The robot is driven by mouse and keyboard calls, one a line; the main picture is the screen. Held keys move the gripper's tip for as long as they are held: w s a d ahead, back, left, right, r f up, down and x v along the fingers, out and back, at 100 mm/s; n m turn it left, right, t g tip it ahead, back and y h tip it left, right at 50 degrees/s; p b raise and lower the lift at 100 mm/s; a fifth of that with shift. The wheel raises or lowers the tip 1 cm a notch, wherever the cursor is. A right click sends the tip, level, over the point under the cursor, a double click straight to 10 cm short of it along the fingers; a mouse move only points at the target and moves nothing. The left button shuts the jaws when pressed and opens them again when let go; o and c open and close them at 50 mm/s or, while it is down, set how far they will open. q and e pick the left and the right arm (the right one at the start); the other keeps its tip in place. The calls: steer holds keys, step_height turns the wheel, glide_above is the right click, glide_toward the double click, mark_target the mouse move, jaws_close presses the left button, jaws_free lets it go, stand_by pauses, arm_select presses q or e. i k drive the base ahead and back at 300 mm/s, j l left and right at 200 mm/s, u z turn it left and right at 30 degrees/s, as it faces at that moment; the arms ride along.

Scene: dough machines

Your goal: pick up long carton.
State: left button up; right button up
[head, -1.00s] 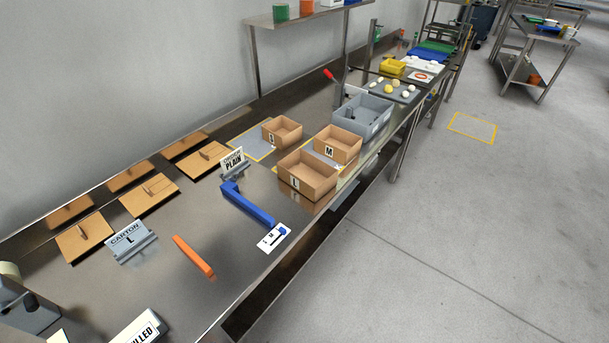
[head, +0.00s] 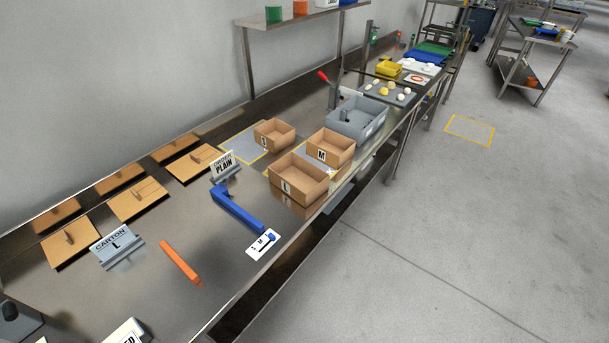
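Three open brown cartons stand on the steel counter. The carton marked L (head: 304,189) is the biggest and stands nearest the counter's front edge. The carton marked M (head: 330,147) is just behind it to the right. The smaller carton marked S (head: 274,134) is further back to the left. The cartons look empty, though their floors show only in part. Which one is called long is not written; L is the longest. A grey sign reading "CARTON L" (head: 117,247) stands at the left. Neither of my grippers is in view.
A blue angled bar (head: 237,209), an orange bar (head: 181,264) and a card with a blue pointer (head: 263,243) lie in front of the cartons. An "ORDER PLAIN" sign (head: 223,166) stands left of L. A grey bin (head: 357,117) is beyond M.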

mark_target(299, 178)
steer(key=i+l+u, duration=0.1)
steer(key=l, duration=0.2)
steer(key=i+l, duration=0.2)
steer(key=i+l+u, duration=0.15)
steer(key=l, duration=0.25)
steer(key=i+l, duration=0.15)
steer(key=l, duration=0.15)
steer(key=u, duration=0.05)
